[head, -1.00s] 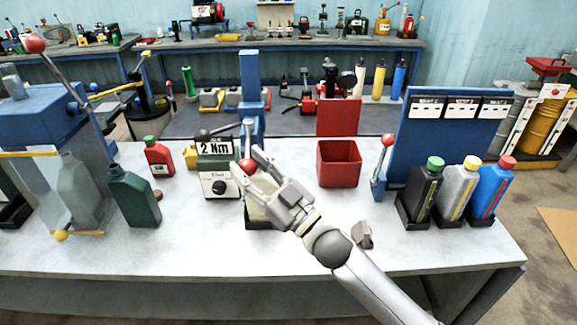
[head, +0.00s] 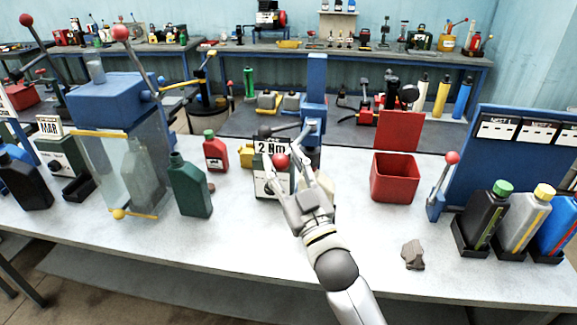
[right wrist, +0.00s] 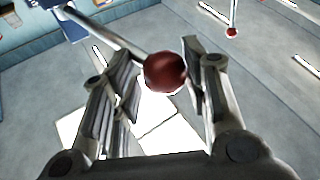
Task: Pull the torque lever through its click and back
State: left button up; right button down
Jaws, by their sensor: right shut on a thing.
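The torque lever ends in a red ball knob (head: 281,160) in front of the "2 Nm" tester box (head: 270,180), near the blue column (head: 316,85). My right gripper (head: 293,168) is shut on the lever at its knob. In the right wrist view the red knob (right wrist: 165,72) sits between the two fingers, and the lever's metal rod (right wrist: 105,33) runs up to the left. Part of the rod and box is hidden behind my gripper in the head view. My left gripper is not in view.
A dark green bottle (head: 190,187) and a blue-topped clear cabinet (head: 118,100) stand left of the tester. A red bin (head: 394,180) and a second red-knobbed lever (head: 452,158) stand right. A grey-brown lump (head: 413,255) lies on the bench front. Bare bench lies in front.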

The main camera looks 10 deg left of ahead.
jog(key=shift+s+a+r, duration=0.15)
jog(key=shift+a, duration=0.1)
jog(key=c, duration=1.2)
grip_release()
jog(key=shift+c, duration=0.2)
jog(key=shift+o, duration=1.3)
jog(key=shift+a, duration=0.15)
jog(key=shift+w+a+f, duration=0.25)
jog(key=shift+w+f, duration=0.05)
jog(key=shift+d, duration=0.1)
jog(key=shift+s+d+f, duration=0.25)
jog(key=shift+s+f, duration=0.1)
jog(key=shift+f, duration=0.1)
jog(key=v, duration=1.1)
jog(key=shift+d+r, duration=0.2)
jog(key=shift+r, duration=0.15)
